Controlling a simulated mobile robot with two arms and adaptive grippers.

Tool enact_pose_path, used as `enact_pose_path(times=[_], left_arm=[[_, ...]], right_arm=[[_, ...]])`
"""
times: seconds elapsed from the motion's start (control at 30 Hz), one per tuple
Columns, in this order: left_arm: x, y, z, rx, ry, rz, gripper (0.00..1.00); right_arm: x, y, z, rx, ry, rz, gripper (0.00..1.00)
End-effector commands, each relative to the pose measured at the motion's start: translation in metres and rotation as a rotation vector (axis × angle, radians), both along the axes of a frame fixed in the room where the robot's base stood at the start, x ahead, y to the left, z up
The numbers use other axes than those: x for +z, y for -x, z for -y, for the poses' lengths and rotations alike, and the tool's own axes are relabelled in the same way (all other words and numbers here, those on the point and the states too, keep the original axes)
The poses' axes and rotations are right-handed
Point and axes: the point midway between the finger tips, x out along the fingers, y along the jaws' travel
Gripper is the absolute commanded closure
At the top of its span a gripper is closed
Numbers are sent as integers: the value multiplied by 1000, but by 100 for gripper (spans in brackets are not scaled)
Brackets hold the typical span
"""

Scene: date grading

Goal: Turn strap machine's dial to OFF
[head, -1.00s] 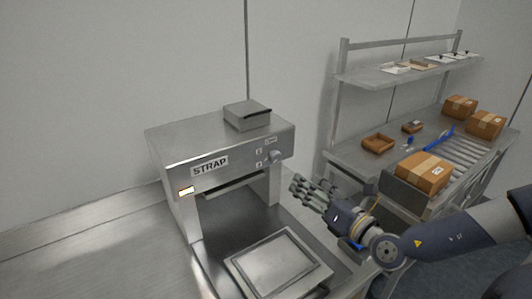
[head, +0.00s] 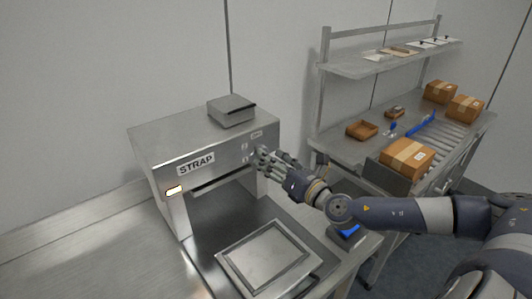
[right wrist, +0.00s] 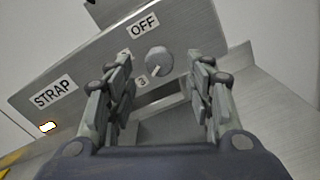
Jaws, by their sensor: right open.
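The strap machine (head: 170,150) is a grey metal box on legs, with a STRAP label and a lit yellow lamp (head: 174,190) on its front. In the right wrist view, its round grey dial (right wrist: 158,60) lies between and beyond my open fingers, below an OFF label (right wrist: 144,25). My right gripper (head: 263,158) is open and empty in front of the dial, whose head view is mostly covered by the fingers. I cannot tell whether they touch it. My left gripper is out of view.
A flat plate (head: 268,262) lies below the machine's opening. A small grey box (head: 232,110) sits on the machine. To the right stands a bench with a shelf (head: 385,58), a roller conveyor (head: 440,140) and cardboard boxes (head: 407,158).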

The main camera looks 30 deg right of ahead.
Motion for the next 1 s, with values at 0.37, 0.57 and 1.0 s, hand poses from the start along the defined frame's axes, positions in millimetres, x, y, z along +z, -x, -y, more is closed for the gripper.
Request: enact_pose_path(times=[0.37, 0.57, 1.0], left_arm=[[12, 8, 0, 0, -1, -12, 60], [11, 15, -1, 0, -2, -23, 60], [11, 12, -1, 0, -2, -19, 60]], right_arm=[[1, -28, -2, 1, 0, 0, 52], [0, -29, -3, 1, 0, -1, 52], [0, -29, -2, 1, 0, 0, 96]])
